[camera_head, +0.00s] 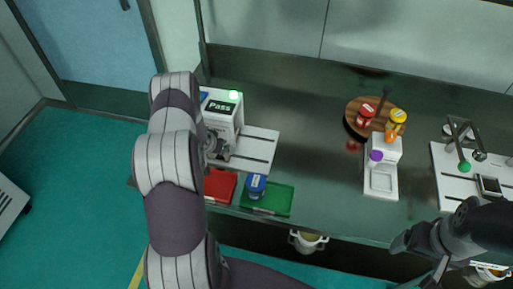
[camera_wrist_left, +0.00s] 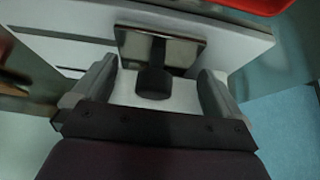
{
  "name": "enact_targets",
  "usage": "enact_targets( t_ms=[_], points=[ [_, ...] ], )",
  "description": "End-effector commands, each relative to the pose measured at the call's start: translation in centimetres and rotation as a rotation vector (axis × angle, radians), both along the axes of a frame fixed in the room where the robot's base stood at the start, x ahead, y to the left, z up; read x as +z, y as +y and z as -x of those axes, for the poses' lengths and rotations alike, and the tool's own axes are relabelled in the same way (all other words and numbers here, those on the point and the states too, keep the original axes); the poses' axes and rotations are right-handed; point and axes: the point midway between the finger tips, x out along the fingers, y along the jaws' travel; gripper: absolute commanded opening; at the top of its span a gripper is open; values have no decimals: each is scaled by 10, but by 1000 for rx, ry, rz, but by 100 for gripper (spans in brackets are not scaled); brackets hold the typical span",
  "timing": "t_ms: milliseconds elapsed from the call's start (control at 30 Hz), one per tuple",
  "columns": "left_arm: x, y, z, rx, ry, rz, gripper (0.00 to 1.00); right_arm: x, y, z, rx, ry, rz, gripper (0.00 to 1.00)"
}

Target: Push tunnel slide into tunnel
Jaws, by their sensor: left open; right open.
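The tunnel is a white machine (camera_head: 222,121) with a lit "Pass" display and a green light, at the left end of the counter. In the left wrist view, a metal plate (camera_wrist_left: 187,51) with a black knob (camera_wrist_left: 153,83) shows on a white body; it looks like the tunnel slide. My left gripper (camera_wrist_left: 155,76) is open, with one finger on each side of the knob. Contact with the plate cannot be told. In the head view, my left arm hides most of that gripper and the slide. My right gripper (camera_head: 428,252) is open and empty at the lower right.
A red tray (camera_head: 220,186) and a green tray (camera_head: 279,201) with a blue-lidded jar (camera_head: 256,186) lie in front of the machine. A round wooden board (camera_head: 354,113) with jars and a white stand (camera_head: 382,182) are farther right. The counter's middle is clear.

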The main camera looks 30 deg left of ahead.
Motion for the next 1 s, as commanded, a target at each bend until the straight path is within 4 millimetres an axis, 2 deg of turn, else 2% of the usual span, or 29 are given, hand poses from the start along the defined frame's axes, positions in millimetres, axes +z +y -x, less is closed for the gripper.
enact_targets(
  t_ms=[200, 800, 1000],
  points=[
    [4, 0, 1, 0, 0, 0, 100, 4, 0, 0, 0, 0, 0, 89],
    [75, -10, 42, 1, 0, 1, 100, 63, 0, 0, 0, 0, 0, 89],
    [77, -11, 46, 1, 1, 1, 100, 64, 0, 0, 0, 0, 0, 89]
  ],
)
